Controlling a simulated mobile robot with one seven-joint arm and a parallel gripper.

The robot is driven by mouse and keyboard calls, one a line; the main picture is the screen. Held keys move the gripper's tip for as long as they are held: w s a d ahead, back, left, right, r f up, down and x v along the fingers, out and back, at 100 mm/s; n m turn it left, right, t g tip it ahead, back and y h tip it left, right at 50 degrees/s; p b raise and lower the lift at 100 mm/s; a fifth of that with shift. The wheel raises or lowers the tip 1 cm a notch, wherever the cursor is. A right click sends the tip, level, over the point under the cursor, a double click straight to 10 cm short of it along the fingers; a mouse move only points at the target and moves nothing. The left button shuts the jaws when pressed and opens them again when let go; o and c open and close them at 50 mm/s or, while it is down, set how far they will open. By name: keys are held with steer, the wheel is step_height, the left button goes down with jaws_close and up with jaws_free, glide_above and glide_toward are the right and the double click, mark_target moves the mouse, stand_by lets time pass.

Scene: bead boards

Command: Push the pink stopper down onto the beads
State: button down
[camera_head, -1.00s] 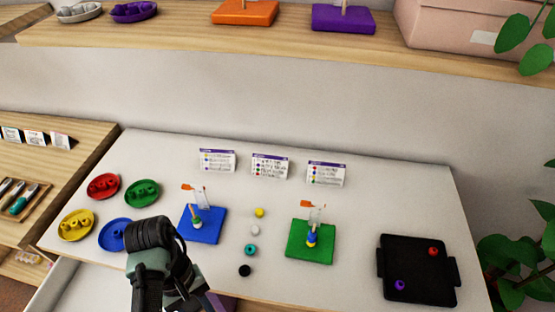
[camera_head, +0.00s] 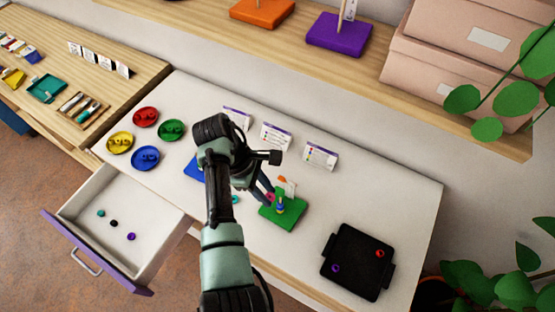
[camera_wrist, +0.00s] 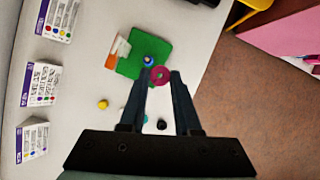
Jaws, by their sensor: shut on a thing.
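My gripper (camera_head: 269,196) is shut on the pink stopper (camera_wrist: 160,75), a ring shape between the fingertips in the wrist view. In the head view the stopper (camera_head: 270,197) is small and close beside the green board's peg. The green board (camera_wrist: 128,62) lies on the white table, and it also shows in the head view (camera_head: 291,216). Its upright peg carries a stack with blue and yellow beads (camera_head: 280,207). From the wrist, the blue bead (camera_wrist: 148,60) shows just beyond the stopper, which looks offset from it. An orange flag stands by the peg. The exact gap is unclear.
A blue board (camera_head: 193,169) is partly behind my arm. Loose beads, including a yellow one (camera_wrist: 103,104), lie near the green board. A black tray (camera_head: 352,288) is at right, colored dishes (camera_head: 120,142) at left. An open drawer (camera_head: 75,205) juts out at front left. Cards stand behind.

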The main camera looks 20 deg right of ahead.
steer(key=d+r+n+t+p, duration=0.2)
steer(key=d+r+n+p, duration=0.1)
steer(key=r+n+p, duration=0.15)
steer(key=shift+h, duration=0.3)
step_height(320, 180, down, 6)
steer(key=b, duration=0.5)
steer(key=shift+f+b, duration=0.5)
steer(key=shift+f, duration=0.35)
stand_by(0.8)
steer(key=shift+f, duration=0.3)
steer(key=shift+f, duration=0.15)
steer(key=shift+f+b, duration=0.8)
stand_by(0.4)
